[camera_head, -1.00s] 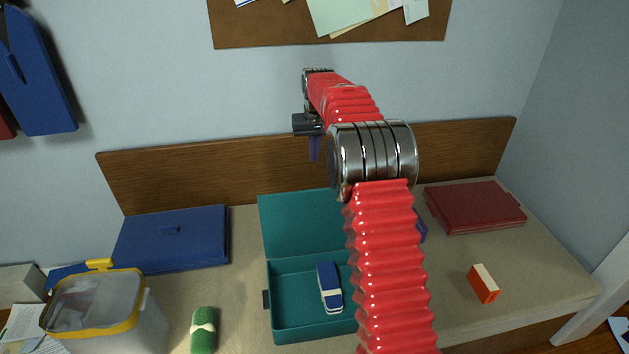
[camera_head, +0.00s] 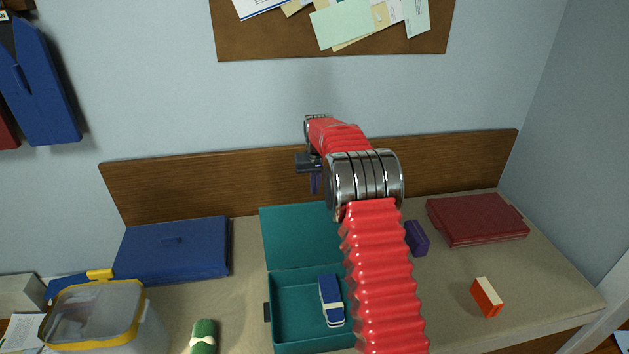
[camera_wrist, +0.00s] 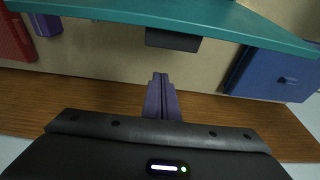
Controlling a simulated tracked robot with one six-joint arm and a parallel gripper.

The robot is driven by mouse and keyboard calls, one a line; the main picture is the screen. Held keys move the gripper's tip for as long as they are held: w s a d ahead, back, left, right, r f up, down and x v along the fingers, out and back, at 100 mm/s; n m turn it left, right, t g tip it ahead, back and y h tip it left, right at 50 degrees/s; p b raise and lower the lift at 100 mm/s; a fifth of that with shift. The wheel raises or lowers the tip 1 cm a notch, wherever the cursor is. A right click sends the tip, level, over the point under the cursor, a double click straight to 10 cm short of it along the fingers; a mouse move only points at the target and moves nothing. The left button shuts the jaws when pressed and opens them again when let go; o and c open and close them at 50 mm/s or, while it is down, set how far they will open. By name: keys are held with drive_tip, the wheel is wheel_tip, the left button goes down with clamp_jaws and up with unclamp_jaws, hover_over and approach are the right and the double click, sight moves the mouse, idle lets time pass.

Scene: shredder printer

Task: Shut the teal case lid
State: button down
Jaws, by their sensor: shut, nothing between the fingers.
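The teal case (camera_head: 283,345) lies open on the bench, its lid (camera_head: 292,235) raised at the back. A blue item with a pale band (camera_head: 330,300) lies inside. My arm hides the case's right part. My gripper (camera_head: 315,184) is beyond and above the lid, in front of the wooden backboard. In the wrist view the lid's edge (camera_wrist: 200,14) crosses the top with a dark latch (camera_wrist: 173,40). My gripper's purple fingers (camera_wrist: 162,80) are together and empty, pointing toward the latch with a visible gap.
A blue case (camera_head: 172,255) lies left and a red case (camera_head: 475,220) right. A purple block (camera_head: 416,238) and an orange-and-white block (camera_head: 487,297) are on the right. A green roll (camera_head: 203,335) and a yellow-rimmed bin (camera_head: 95,310) stand left. The backboard (camera_head: 200,185) is close behind my gripper.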

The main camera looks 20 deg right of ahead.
drive_tip(key=shift+s+a+r, duration=0.1)
drive_tip(key=shift+s+r, duration=0.05)
drive_tip(key=shift+s, duration=0.5)
drive_tip(key=shift+s+a+r, duration=0.1)
drive_tip(key=shift+s+a, duration=0.05)
drive_tip(key=shift+s, duration=0.5)
drive_tip(key=shift+s+a+r, duration=0.1)
drive_tip(key=shift+s+r, duration=0.05)
drive_tip(key=shift+s, duration=0.5)
drive_tip(key=shift+a, duration=0.1)
drive_tip(key=shift+s+a, duration=0.1)
